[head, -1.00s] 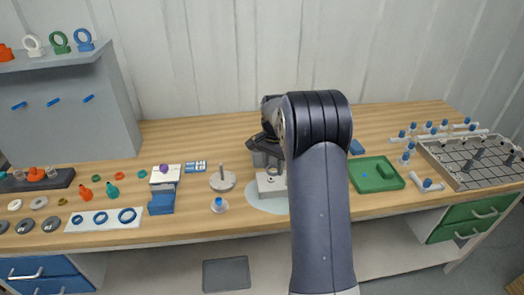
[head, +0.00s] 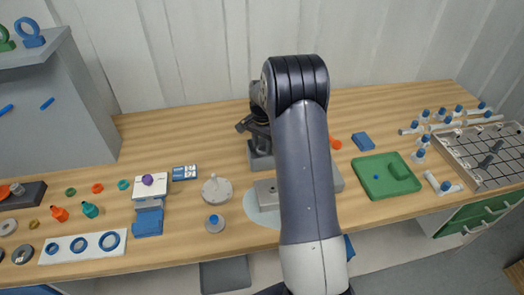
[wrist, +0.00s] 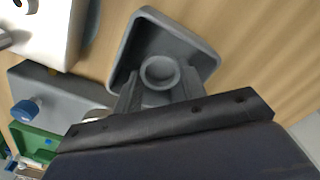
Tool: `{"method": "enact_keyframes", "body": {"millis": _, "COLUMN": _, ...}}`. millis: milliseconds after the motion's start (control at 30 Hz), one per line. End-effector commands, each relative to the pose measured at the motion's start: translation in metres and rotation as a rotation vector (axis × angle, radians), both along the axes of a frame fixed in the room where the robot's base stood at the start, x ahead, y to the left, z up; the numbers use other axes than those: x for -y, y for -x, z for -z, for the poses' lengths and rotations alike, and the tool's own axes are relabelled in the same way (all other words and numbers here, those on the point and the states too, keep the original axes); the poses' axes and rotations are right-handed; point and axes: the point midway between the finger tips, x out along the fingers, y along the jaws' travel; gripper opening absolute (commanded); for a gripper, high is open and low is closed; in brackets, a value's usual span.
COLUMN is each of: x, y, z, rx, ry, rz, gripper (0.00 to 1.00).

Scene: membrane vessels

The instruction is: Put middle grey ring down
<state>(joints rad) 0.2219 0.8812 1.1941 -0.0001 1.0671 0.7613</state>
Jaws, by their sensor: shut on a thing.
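My gripper (wrist: 158,88) is shut on a small grey ring (wrist: 160,72), which shows between the fingertips in the wrist view. Below or behind the ring is a dark grey, square, shallow tray-like piece (wrist: 192,48) with rounded corners; whether the ring touches it cannot be told. In the head view my gripper (head: 256,126) is over the rear middle of the bench, just above a grey block (head: 260,158). The ring cannot be made out there, and my arm covers the area to the right.
A pale round mat with a grey base (head: 266,193) lies in front. A round grey disc with a post (head: 217,190) stands to the left, a green tray (head: 372,186) to the right. A white strip with blue rings (head: 83,244) lies far left. Bench behind the disc is clear.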

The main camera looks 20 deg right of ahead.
Motion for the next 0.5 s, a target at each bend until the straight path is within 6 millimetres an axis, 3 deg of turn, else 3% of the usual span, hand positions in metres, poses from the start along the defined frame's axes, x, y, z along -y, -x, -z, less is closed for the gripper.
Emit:
{"method": "enact_keyframes", "body": {"millis": 333, "x": 0.0, "y": 0.001, "z": 0.037, "rx": -0.003, "ry": -0.001, "rz": 0.0, "gripper": 0.18}}
{"method": "enact_keyframes", "body": {"millis": 500, "x": 0.0, "y": 0.0, "z": 0.042, "rx": 0.001, "ry": 0.0, "rz": 0.0, "gripper": 0.18}}
